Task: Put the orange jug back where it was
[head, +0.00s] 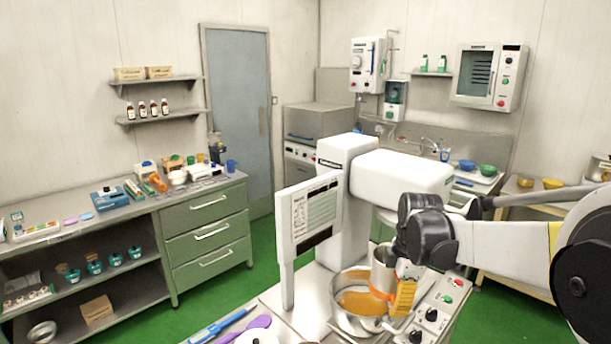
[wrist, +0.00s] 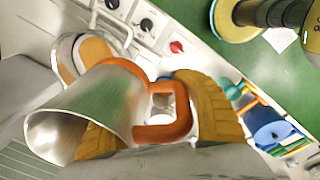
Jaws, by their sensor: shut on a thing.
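The orange jug (head: 383,268) is a silver metal vessel with an orange handle. My gripper (head: 403,293), with ribbed orange-yellow fingers, is shut on it at the handle side. In the head view the jug is in front of the right part of the steel kettle bowl (head: 338,317), which holds an orange-brown mass. In the wrist view the jug (wrist: 88,112) has its wide mouth toward the lower left, and its handle (wrist: 178,131) lies between the fingers. The jug's contents are not visible.
The white mixer head (head: 402,177) and its column stand close behind my gripper. A white panel (head: 313,213) is to the left. A control box with knobs (head: 431,314) is just right of the bowl. A cluttered counter (head: 120,218) stands at the left; green floor lies between.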

